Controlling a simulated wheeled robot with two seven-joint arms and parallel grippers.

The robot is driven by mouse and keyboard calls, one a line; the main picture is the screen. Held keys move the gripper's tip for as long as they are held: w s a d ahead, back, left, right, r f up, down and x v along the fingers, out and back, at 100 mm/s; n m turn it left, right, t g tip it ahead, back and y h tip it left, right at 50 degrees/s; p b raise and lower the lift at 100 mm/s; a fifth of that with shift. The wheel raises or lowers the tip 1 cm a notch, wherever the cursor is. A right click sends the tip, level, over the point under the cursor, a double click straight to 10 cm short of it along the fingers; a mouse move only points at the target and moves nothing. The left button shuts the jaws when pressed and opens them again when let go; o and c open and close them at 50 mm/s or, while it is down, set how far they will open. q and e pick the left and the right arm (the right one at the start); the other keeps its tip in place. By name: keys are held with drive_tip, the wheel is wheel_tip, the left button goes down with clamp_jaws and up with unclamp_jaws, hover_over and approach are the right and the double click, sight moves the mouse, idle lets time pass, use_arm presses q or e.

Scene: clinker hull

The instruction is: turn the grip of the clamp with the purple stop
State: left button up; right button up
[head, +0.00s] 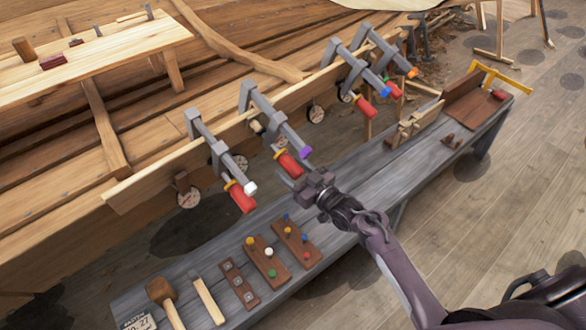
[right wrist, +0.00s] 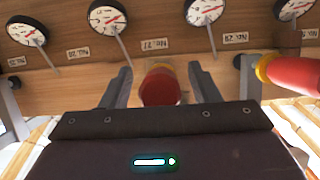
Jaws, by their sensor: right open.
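The clamp (head: 264,105) with the purple stop (head: 305,152) is the second from the left on the hull plank. Its red grip (head: 289,163) hangs below the bar. My right gripper (head: 297,177) is at this grip, with its fingers open. In the right wrist view the red grip (right wrist: 160,86) stands end-on between the two spread fingers (right wrist: 161,88), with a visible gap on each side. The purple stop does not show in the right wrist view. My left gripper is not in view.
Neighbouring clamps have a white stop (head: 250,188), a blue stop (head: 385,91) and an orange stop (head: 412,73). Another red grip (right wrist: 298,75) is close on the right. Round dials (right wrist: 108,17) line the plank. The grey bench (head: 340,235) below carries pegged boards and tools.

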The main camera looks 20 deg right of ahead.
drive_tip(key=shift+w, duration=0.1)
drive_tip(key=c, duration=1)
drive_tip(key=shift+m+g+y, duration=0.5)
drive_tip(key=shift+m+y, duration=0.5)
drive_tip(key=shift+y, duration=0.1)
drive_tip(key=shift+a+m+y+b, duration=0.15)
drive_tip(key=shift+m+y+b, duration=0.25)
drive_tip(key=shift+m, duration=0.3)
drive_tip(key=o, duration=1)
